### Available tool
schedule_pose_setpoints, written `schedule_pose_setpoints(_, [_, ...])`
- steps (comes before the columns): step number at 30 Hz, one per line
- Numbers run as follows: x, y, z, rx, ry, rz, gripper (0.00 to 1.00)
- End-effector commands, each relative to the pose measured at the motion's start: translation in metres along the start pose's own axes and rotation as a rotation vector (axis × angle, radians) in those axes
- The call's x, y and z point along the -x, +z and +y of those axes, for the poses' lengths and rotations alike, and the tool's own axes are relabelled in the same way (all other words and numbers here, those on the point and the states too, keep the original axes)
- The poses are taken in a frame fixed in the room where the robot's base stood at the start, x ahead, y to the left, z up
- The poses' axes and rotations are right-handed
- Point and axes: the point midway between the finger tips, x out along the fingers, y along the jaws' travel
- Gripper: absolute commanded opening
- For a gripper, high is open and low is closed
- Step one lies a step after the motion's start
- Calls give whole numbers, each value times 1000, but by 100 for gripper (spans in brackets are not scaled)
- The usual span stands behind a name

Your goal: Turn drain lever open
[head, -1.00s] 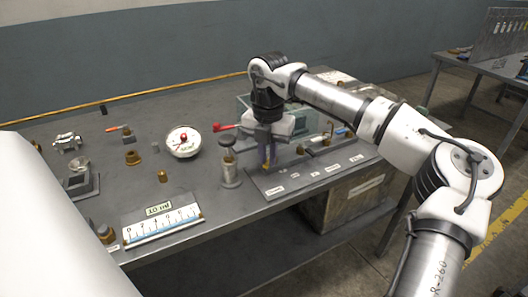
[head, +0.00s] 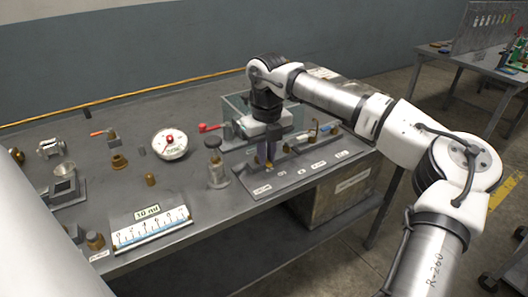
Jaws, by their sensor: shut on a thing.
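My gripper (head: 266,152) points down over the front left part of a grey plate with several small white labels (head: 334,160). Its fingers are close together, shut on a small part that they mostly hide; I cannot tell its shape. A lever with a red handle (head: 208,127) stands just left of a clear, greenish tank (head: 236,104), behind my gripper and apart from it. The handle lies roughly level, pointing left. Which of these parts is the drain lever I cannot read from the labels.
A metal cylinder with a dark knob (head: 217,170) stands close left of the plate. A round white gauge (head: 170,144), a scale block (head: 151,229) and small brass fittings (head: 118,162) lie further left. Small upright parts (head: 313,130) stand right of my gripper. A crate (head: 340,195) sits below the tabletop.

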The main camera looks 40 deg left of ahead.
Motion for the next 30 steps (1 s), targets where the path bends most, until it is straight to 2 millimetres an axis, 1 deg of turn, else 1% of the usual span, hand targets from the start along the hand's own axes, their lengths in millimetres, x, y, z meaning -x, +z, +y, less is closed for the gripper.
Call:
schedule_pose_setpoints(7, [1, 1, -3, 53, -2, -5, 0])
schedule_pose_setpoints(20, [2, 1, -3, 61, -2, -6, 0])
schedule_pose_setpoints(21, [2, 1, -3, 61, -2, -6, 15])
schedule_pose_setpoints(25, [1, 1, -3, 61, -2, -4, 32])
schedule_pose_setpoints(26, [1, 1, -3, 61, -1, -4, 34])
schedule_pose_setpoints(30, [1, 1, -3, 61, -1, -3, 34])
